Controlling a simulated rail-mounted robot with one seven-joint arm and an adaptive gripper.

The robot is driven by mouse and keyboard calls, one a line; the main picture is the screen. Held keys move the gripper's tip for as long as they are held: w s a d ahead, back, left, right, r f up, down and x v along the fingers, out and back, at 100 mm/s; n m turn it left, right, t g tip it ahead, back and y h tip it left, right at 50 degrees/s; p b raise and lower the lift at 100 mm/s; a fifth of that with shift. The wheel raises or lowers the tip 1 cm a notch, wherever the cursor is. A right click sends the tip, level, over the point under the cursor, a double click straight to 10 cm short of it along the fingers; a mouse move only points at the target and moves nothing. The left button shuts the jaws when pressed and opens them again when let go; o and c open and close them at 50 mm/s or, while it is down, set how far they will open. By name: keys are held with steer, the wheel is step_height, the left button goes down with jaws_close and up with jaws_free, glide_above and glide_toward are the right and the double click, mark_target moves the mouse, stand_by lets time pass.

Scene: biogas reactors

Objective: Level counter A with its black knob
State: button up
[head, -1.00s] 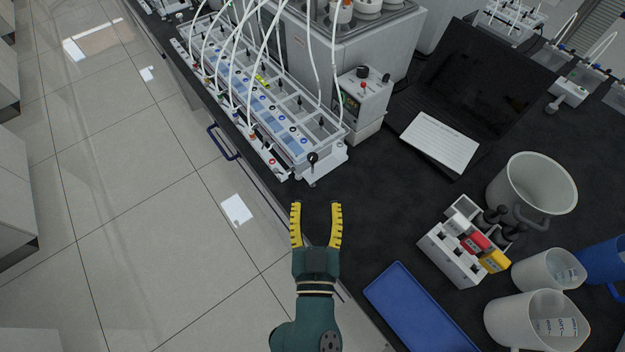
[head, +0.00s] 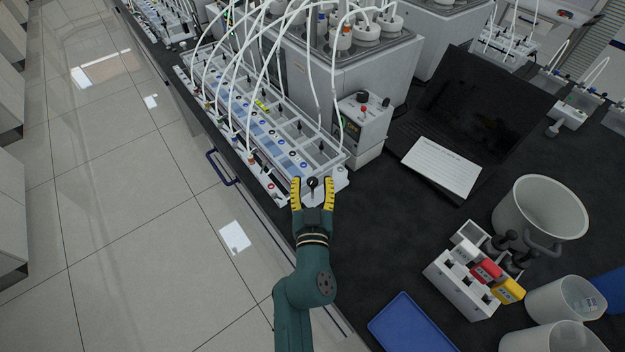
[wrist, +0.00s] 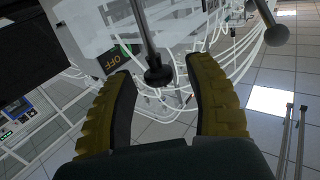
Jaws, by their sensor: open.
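Counter A appears to be the long white tray unit (head: 265,125) with rows of blue cells and white hoses, at the bench's left edge in the head view. A small black knob (head: 312,183) sits at its near end. In the wrist view a black knob (wrist: 158,75) on a rod stands between the fingers. My gripper (head: 312,181) is open, its yellow fingers on either side of the knob. The wrist view also shows my gripper (wrist: 165,82) open, with gaps between both fingers and the knob. I cannot tell how far the fingertips reach past it.
A control box (head: 362,120) with a black knob and red button stands right of the unit. A laptop (head: 455,130), a pot (head: 540,215), a bottle rack (head: 470,275) and a blue tray (head: 410,325) are on the right. The dark bench between is clear.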

steer(key=shift+w, duration=0.5)
steer(key=shift+c, duration=0.5)
jaws_close()
steer(key=shift+r+p, duration=0.2)
steer(key=shift+p, duration=0.2)
